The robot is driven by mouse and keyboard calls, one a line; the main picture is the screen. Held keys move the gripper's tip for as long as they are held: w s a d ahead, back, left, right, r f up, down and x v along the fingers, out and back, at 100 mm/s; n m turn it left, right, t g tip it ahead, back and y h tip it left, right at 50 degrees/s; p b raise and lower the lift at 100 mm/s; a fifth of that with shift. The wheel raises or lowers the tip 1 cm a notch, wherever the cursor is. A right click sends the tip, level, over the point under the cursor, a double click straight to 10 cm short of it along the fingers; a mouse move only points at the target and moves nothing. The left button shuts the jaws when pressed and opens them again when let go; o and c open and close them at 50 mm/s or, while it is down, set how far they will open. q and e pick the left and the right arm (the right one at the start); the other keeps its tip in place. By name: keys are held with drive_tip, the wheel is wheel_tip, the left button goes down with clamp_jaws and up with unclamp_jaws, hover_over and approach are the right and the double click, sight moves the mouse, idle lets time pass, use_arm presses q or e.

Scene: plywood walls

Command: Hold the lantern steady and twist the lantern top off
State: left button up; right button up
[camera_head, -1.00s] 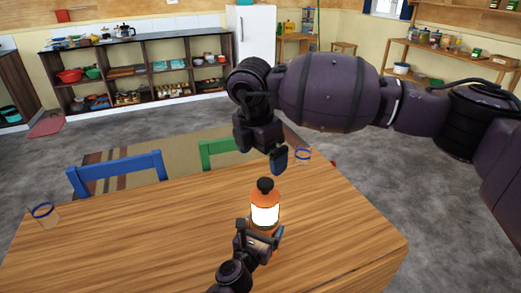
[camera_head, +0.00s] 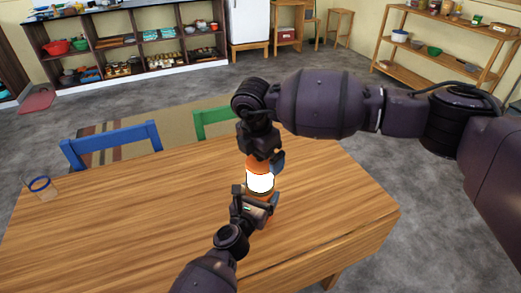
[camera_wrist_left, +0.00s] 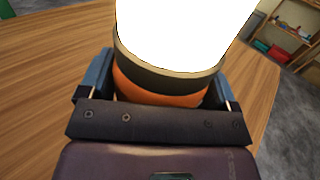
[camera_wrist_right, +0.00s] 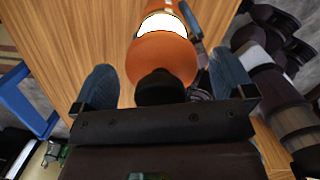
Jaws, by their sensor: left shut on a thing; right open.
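The lantern (camera_head: 260,181) stands upright on the wooden table, with a glowing white middle and an orange body. My left gripper (camera_head: 258,208) is shut around its lower part; in the left wrist view blue fingers flank the orange base (camera_wrist_left: 160,92) below the glow. My right gripper (camera_head: 265,160) is open, directly above and around the lantern top. In the right wrist view the orange top (camera_wrist_right: 163,58) and its black knob (camera_wrist_right: 160,88) lie between the spread blue fingers, with gaps at both sides. In the head view the right gripper hides the knob.
The table (camera_head: 120,230) is mostly clear around the lantern. A blue chair (camera_head: 112,142) and a green chair (camera_head: 212,121) stand behind the table. Shelves line the far wall.

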drive_tip(key=c, duration=0.9)
drive_tip(key=shift+m, duration=1.4)
drive_tip(key=shift+m, duration=0.4)
drive_tip(key=shift+s+m+g, duration=0.1)
drive_tip(key=shift+m+g, duration=0.3)
drive_tip(key=shift+m, duration=0.6)
